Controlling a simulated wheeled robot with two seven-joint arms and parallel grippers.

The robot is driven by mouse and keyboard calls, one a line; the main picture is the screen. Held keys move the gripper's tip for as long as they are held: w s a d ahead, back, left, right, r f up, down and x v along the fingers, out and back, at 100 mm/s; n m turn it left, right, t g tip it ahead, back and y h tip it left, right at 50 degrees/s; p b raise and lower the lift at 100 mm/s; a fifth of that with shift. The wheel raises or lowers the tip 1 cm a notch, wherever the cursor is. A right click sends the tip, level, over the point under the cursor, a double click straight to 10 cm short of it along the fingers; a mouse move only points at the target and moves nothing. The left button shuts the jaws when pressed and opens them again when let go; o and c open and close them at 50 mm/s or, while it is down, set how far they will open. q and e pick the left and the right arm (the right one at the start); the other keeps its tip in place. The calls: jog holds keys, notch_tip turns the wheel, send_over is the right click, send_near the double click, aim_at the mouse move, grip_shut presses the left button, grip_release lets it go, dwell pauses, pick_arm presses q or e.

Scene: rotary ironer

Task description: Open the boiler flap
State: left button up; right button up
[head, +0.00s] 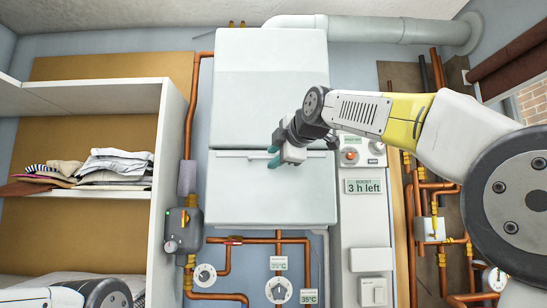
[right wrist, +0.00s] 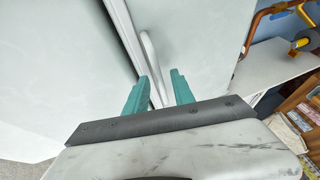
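The boiler (head: 270,85) is a white wall unit in the middle of the head view. Its flap (head: 270,205) is the lower white panel, and a seam with a thin handle runs along its top edge. The flap looks closed. My right gripper (head: 274,158) is at this top edge, its teal fingers pointing left in the head view. In the right wrist view the fingers (right wrist: 160,88) are apart, and the pale handle bar (right wrist: 150,50) runs into the gap between them. I cannot tell whether they touch it. My left gripper is not in view.
A shelf unit (head: 168,125) with folded cloths (head: 110,165) stands to the left. A control panel (head: 365,205) is right of the flap. Copper pipes (head: 230,262) and dials run below the boiler, with more pipes at the right.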

jog(key=shift+w, duration=0.1)
grip_shut()
dwell(1.4)
